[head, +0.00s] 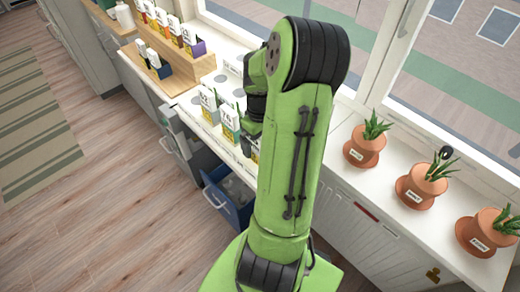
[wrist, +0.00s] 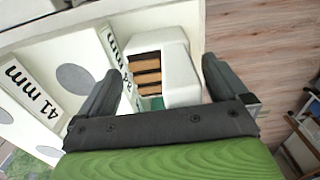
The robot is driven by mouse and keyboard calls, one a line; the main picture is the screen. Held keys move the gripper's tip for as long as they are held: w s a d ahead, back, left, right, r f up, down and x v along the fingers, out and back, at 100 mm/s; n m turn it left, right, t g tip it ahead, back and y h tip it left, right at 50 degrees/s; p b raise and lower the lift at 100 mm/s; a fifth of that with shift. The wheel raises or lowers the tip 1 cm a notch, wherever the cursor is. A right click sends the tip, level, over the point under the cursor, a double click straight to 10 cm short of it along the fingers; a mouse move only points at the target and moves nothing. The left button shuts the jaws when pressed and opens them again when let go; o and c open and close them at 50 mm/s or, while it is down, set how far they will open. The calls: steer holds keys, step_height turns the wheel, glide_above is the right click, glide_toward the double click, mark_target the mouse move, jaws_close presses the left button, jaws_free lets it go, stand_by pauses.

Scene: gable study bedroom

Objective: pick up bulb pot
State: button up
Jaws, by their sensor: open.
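Each has a small white label, too small to read, and I cannot tell which is the bulb pot. My gripper (wrist: 160,76) is open in the wrist view. A white carton (wrist: 178,42) with brown slots and a green patch shows between and beyond its fingers. I cannot tell whether they touch it. In the head view my arm hides the gripper's fingers.
Small cartons (head: 208,106) stand on the white counter left of my arm, with a wooden stepped rack (head: 190,75) farther left. A "41 mm" label (wrist: 28,86) lies beside grey discs.

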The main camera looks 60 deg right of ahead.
steer(key=shift+r, duration=0.1)
steer(key=c, duration=1.4)
step_height(320, 180, up, 10)
steer(key=shift+p, duration=1.15)
steer(key=shift+c, duration=0.2)
